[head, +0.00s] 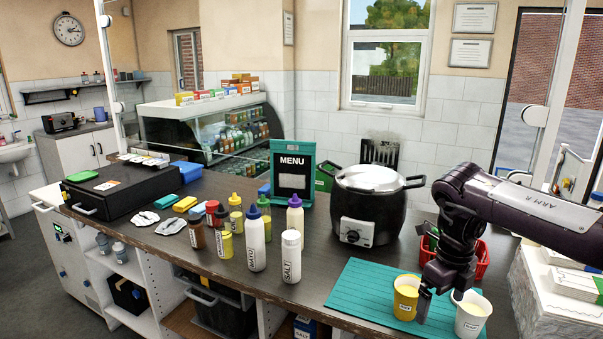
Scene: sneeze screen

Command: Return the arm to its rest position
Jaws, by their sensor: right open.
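My right arm (520,208) comes in from the right edge and bends down over the counter. My right gripper (438,297) points down at the teal mat, open, with its fingers close to two cups. A yellow cup (405,300) stands upright just left of the fingers. A white cup (470,318) with yellow contents stands just right of them. I cannot tell whether a finger touches either cup. My left gripper is not in view.
The teal mat (365,290) lies at the counter's front. A black soup pot (370,205) stands behind it, and a red basket (482,262) sits behind the gripper. Several bottles, including a salt bottle (291,258), stand left. A glass screen post (545,115) rises at right.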

